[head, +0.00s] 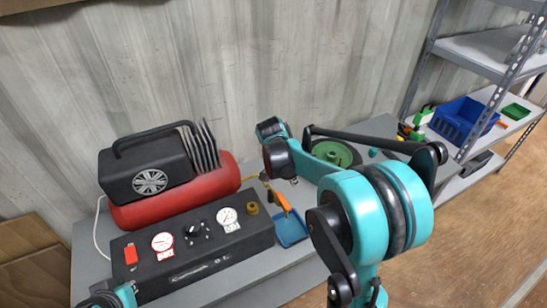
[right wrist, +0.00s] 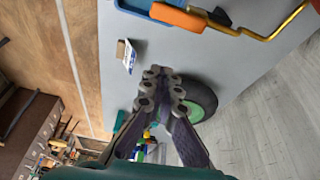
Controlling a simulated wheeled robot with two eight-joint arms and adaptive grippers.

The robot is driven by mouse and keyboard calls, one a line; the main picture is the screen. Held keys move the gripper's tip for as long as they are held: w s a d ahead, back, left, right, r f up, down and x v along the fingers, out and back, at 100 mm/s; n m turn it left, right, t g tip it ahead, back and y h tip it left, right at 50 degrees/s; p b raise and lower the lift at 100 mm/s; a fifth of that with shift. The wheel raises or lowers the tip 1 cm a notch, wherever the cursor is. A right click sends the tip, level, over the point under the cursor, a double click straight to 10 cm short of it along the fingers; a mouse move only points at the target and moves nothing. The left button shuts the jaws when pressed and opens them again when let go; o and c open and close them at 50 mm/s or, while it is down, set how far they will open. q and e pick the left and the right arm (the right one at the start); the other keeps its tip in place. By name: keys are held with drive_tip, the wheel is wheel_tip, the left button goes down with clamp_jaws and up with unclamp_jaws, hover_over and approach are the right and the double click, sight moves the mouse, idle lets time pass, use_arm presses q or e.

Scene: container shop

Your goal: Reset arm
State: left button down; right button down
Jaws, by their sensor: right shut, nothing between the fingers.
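My right gripper (right wrist: 162,72) shows in the right wrist view with its fingertips together and nothing between them. It is in front of the grey tabletop, and its fingers partly cover a wheel with a green hub (right wrist: 196,101). The head view shows my right arm bent over the bench, with the wheel (head: 336,153) behind it; the fingers are not clear there. Part of my left arm shows at the bottom left of the head view, but its gripper is out of the frame.
A red compressor (head: 180,203) and a black gauge panel (head: 192,250) stand on the bench at left. An orange-handled tool (head: 283,203) lies by a blue tray (head: 291,230). A shelf (head: 480,52) with a blue bin (head: 463,122) stands at right. Wooden floor is clear at lower right.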

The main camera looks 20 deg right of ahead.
drive_tip(key=shift+a+r, duration=0.1)
drive_tip(key=shift+a, duration=0.05)
drive_tip(key=s+a+n+t+y+b, duration=0.3)
drive_tip(key=s+a+n+t, duration=0.3)
drive_tip(key=s+a+n, duration=0.9)
drive_tip(key=shift+s+r+n+t+y+b, duration=0.45)
drive_tip(key=shift+s+n, duration=0.25)
drive_tip(key=shift+s, duration=0.3)
